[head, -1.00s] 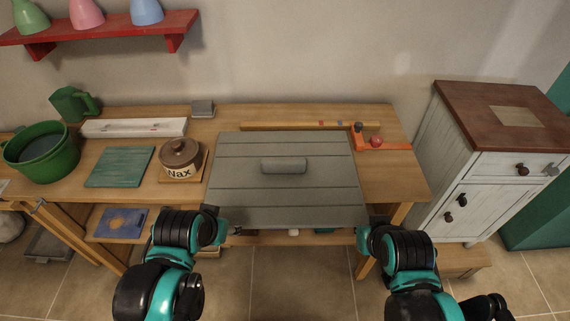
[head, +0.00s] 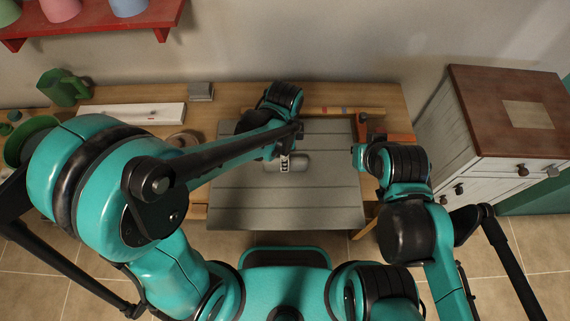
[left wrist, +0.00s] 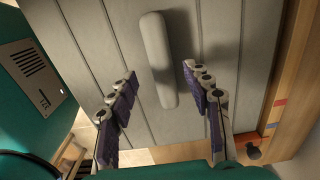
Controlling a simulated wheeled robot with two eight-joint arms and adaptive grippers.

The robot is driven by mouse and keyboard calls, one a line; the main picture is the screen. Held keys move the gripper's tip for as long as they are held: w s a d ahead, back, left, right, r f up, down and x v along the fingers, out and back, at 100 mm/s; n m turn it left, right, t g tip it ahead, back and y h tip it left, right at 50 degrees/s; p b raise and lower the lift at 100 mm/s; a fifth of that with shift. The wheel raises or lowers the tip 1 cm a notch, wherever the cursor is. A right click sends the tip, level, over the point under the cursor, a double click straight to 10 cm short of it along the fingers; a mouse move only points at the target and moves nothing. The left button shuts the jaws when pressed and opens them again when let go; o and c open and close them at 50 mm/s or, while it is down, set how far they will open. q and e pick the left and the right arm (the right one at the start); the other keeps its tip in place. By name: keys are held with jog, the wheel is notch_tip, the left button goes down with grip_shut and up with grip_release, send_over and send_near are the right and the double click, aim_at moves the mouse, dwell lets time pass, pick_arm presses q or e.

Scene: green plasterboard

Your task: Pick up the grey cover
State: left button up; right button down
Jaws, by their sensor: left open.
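The grey cover (head: 250,205) is a flat planked panel lying on the wooden bench, with a rounded grey handle (head: 296,165) in its middle. My left gripper (head: 285,160) is over the cover at the left part of the handle. In the left wrist view, the handle (left wrist: 158,50) lies between the two spread, purple-padded fingers of my left gripper (left wrist: 160,78), with gaps on both sides. My left arm hides part of the cover's far left. My right arm's end (head: 358,157) is at the cover's right edge; its fingers cannot be made out.
An orange-red tool (head: 385,134) lies on the bench just right of the cover. A long white box (head: 130,112), a green jug (head: 62,86) and a small grey block (head: 201,91) are at the back left. A cabinet (head: 500,110) stands at the right.

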pick_arm(q)
jog(key=f+b, duration=0.1)
jog(key=f, duration=0.1)
jog(key=f+b, duration=0.1)
jog(key=f, duration=0.2)
jog(key=shift+w+d+f, duration=0.1)
jog(key=shift+w+f, duration=0.1)
jog(key=shift+f, duration=0.05)
grip_shut()
